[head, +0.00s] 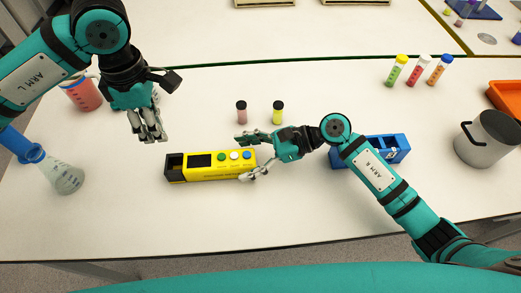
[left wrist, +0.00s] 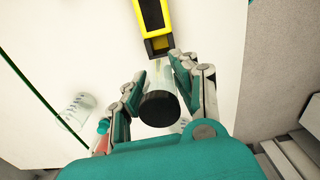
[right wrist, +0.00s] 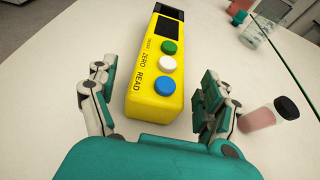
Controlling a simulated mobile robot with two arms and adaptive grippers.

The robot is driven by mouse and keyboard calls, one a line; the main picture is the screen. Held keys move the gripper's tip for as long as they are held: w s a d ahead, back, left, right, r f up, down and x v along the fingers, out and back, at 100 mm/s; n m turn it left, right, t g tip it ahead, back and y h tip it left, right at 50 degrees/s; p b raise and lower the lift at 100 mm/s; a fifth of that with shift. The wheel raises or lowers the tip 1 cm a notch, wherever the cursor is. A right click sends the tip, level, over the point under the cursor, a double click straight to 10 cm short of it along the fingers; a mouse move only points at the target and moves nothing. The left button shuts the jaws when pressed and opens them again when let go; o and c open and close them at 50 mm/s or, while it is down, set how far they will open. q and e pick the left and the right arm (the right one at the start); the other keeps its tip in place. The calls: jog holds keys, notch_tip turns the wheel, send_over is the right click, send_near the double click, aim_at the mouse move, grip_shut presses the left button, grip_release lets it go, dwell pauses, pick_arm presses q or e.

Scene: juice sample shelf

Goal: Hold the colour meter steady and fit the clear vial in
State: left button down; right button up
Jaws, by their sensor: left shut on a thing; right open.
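The yellow colour meter (head: 208,177) lies on the white bench, with a dark screen, green, white and blue buttons, and a dark open well at its left end. My left gripper (head: 150,138) is above the bench, left of the meter. In the left wrist view it is shut on the clear vial (left wrist: 157,78), which has a black cap (left wrist: 158,108). The vial's far end points towards the meter's well (left wrist: 158,45). My right gripper (head: 243,157) is open at the meter's right end; in the right wrist view its fingers stand either side of the meter (right wrist: 155,100), apart from it.
A pink vial (head: 241,114) and a yellow vial (head: 278,114) stand behind the meter. A blue rack (head: 397,147) is right of it, partly behind my right arm. A flask (head: 66,180) and a red beaker (head: 80,95) stand at left. The bench in front is clear.

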jog(key=shift+a+f, duration=0.2)
jog(key=shift+a, duration=0.3)
jog(key=shift+c, duration=0.2)
jog(key=c, duration=1.5)
jog(key=shift+c, duration=0.2)
pick_arm(q)
jog(key=shift+m, duration=0.6)
jog(key=shift+f, duration=5.25)
